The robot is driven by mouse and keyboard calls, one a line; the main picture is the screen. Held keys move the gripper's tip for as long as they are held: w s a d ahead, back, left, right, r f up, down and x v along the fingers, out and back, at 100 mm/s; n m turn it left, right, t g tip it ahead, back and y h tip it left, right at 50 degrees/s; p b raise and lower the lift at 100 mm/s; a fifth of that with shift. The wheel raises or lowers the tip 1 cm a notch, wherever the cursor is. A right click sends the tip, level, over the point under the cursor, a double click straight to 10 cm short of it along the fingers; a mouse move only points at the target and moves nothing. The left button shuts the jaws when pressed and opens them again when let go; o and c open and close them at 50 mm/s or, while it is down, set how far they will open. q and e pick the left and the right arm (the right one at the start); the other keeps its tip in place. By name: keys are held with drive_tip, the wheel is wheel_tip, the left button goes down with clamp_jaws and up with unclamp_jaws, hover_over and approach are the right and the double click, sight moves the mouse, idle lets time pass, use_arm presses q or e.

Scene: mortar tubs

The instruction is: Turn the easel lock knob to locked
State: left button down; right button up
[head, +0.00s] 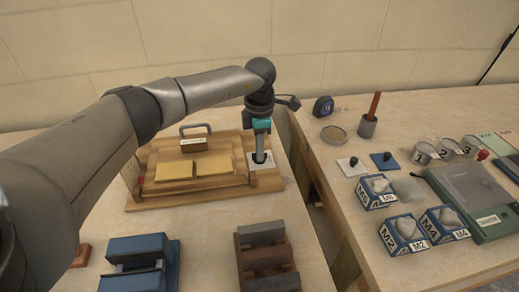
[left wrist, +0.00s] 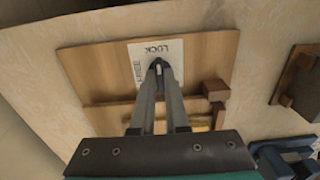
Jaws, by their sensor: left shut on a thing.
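The wooden easel board (head: 140,201) lies on the left table, with a white card (head: 270,163) at its right end. In the left wrist view the card (left wrist: 177,50) reads LOCK along the top and FREE at the left. The easel lock knob (left wrist: 158,68) is a small piece on this card, mostly hidden between my fingertips. My left gripper (head: 260,157) points down over the card. In the left wrist view the left gripper (left wrist: 159,70) is shut on the knob. The knob's exact pointing is hard to tell. My right gripper is not in view.
A blue slotted block (head: 140,250) and a brown rack (head: 268,262) stand in front of the easel. A gap separates the left table from the right table (head: 330,160), which holds labelled blue boxes (head: 405,232), cups, a tape measure (head: 323,106) and a green case (head: 470,200).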

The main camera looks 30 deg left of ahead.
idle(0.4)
use_arm(q)
drive_tip(key=c, duration=0.9)
unclamp_jaws()
wheel_tip(320, 180, up, 15)
drive_tip(key=shift+r+p, duration=0.15)
drive_tip(key=shift+p, duration=0.95)
